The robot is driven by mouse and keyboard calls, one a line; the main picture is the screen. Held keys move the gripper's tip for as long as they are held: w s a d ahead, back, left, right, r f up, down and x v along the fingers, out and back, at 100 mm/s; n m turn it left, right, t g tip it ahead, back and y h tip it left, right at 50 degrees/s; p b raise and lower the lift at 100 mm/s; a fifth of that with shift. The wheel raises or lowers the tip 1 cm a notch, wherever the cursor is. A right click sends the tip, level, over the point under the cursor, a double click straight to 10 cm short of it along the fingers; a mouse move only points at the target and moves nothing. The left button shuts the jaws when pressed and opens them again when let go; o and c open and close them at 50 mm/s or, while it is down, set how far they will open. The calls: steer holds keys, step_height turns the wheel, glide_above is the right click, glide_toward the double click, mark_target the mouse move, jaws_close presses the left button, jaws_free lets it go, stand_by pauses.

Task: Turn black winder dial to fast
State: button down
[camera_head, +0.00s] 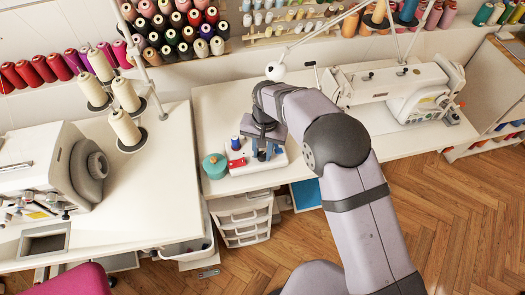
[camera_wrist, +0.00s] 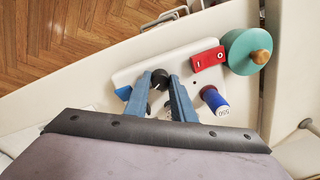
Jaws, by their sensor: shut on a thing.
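The winder (camera_head: 248,168) is a white box on the white table. It also shows in the wrist view (camera_wrist: 133,77). Its black dial (camera_wrist: 160,76) sits on the top face, between the tips of my gripper's two blue fingers (camera_wrist: 161,82). My gripper (camera_head: 262,152) points down over the winder in the head view and is shut on the dial. The fingers cover the dial's sides, and I cannot read its setting. A red switch (camera_wrist: 208,58) marked I and O is on the winder, to the right of the dial in the wrist view.
A teal round object with a wooden knob (camera_wrist: 246,50) stands by the switch. A blue spool (camera_wrist: 214,98) stands right of my fingers in the wrist view. A sewing machine (camera_head: 400,85) is to the right in the head view. Thread cones (camera_head: 126,128) stand at left.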

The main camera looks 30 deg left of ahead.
steer(key=c, duration=1.5)
jaws_free()
